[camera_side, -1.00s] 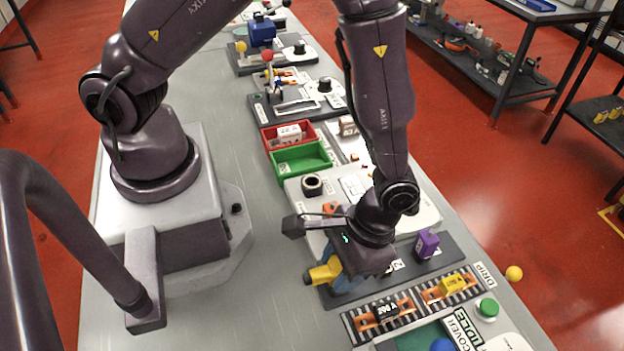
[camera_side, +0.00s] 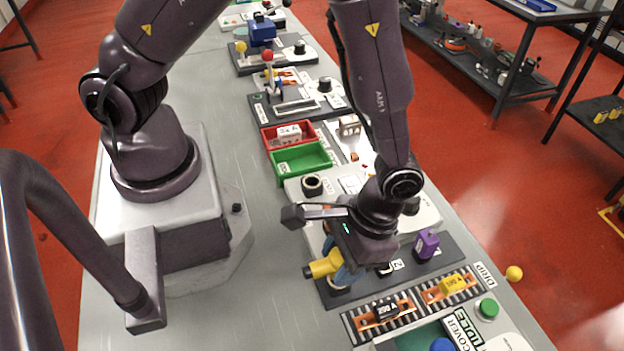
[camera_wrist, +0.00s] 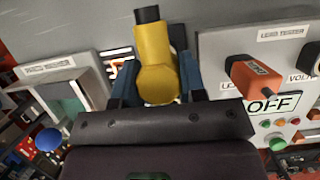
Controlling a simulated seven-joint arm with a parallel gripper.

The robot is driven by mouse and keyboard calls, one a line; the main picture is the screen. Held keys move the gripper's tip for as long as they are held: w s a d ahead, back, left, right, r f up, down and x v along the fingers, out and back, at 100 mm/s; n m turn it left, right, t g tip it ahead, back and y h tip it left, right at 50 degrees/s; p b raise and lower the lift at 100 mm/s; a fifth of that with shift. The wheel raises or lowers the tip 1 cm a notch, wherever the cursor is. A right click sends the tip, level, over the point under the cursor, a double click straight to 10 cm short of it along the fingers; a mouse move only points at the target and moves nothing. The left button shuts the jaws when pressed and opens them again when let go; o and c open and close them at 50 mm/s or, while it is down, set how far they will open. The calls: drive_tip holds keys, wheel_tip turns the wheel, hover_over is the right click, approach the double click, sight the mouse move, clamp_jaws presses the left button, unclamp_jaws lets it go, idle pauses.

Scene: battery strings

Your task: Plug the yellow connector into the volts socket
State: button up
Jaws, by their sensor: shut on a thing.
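The yellow connector (camera_wrist: 156,68) is held between the two blue fingers of my gripper (camera_wrist: 158,84) in the wrist view, with its black end away from the palm. In the side view the connector (camera_side: 324,265) sticks out to the left of my gripper (camera_side: 343,270), above the dark mat. The lead tester panel (camera_wrist: 222,48) is right of the gripper in the wrist view, apart from the connector. A volts label (camera_wrist: 300,77) is partly cut off at the right edge; the socket itself is not clear. An orange plug (camera_wrist: 255,76) sits on the panel beside it.
A purple block (camera_side: 427,243) stands on the dark mat (camera_side: 450,253) right of my gripper. Striped trays with fuse-like parts (camera_side: 386,312) lie in front. Red (camera_side: 275,146) and green (camera_side: 300,158) bins stand farther back.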

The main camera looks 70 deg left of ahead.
drive_tip(key=shift+r, duration=0.85)
idle(0.3)
drive_tip(key=shift+r, duration=2.45)
drive_tip(key=shift+w+a, duration=0.3)
drive_tip(key=shift+a, duration=0.05)
drive_tip(key=w+a+r, duration=0.2)
drive_tip(key=a, duration=1.6)
drive_tip(key=shift+a+r, duration=0.15)
drive_tip(key=shift+a, duration=0.25)
drive_tip(key=shift+s, duration=0.1)
drive_tip(key=shift+f, duration=2.9)
